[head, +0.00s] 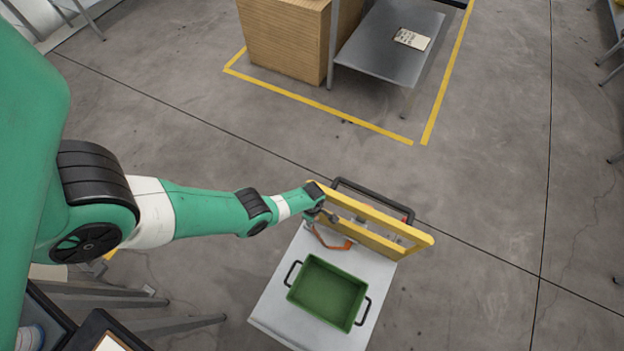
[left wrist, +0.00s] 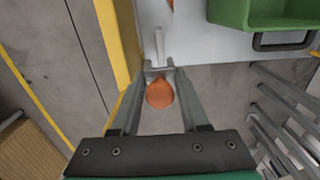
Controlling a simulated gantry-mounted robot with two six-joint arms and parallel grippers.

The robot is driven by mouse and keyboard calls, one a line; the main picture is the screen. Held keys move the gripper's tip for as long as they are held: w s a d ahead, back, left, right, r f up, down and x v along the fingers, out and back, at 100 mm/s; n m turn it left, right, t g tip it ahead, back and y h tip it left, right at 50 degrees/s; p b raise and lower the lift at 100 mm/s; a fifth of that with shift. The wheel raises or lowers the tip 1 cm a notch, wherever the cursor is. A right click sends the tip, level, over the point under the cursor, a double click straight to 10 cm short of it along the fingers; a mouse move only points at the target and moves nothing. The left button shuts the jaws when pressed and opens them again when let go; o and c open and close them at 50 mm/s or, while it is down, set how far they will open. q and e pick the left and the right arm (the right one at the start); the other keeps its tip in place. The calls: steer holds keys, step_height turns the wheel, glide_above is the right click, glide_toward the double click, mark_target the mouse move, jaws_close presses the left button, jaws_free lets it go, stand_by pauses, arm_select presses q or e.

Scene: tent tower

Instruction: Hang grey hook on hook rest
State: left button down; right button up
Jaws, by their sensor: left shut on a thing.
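My left gripper (head: 316,213) is beside the left end of a yellow upright frame on a white cart. In the left wrist view the gripper (left wrist: 158,72) is shut on a narrow grey metal piece, which looks like the grey hook (left wrist: 159,48). The hook points away from the fingers, over the white cart top. A rounded orange piece (left wrist: 160,94) shows between the fingers; how it joins the grey piece is unclear. In the head view a bent orange piece (head: 333,244) shows below the gripper. I cannot clearly make out the hook rest. My right gripper is not in view.
A green tray (head: 328,291) with black handles stands on the white cart (head: 270,300). The yellow beam (head: 380,236) runs along the cart's far side, close to the gripper. A black handle bar (head: 372,190) rises behind it. Open floor surrounds the cart.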

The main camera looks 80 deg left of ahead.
arm_select(q)
steer(key=shift+f+b, duration=5.4)
steer(key=shift+f, duration=0.05)
steer(key=shift+f+b, duration=0.6)
steer(key=shift+c, duration=1.6)
jaws_free()
step_height(320, 180, up, 12)
steer(key=p, duration=1.1)
steer(key=shift+f+p, duration=0.1)
steer(key=shift+p, duration=0.3)
steer(key=shift+s+f, duration=0.1)
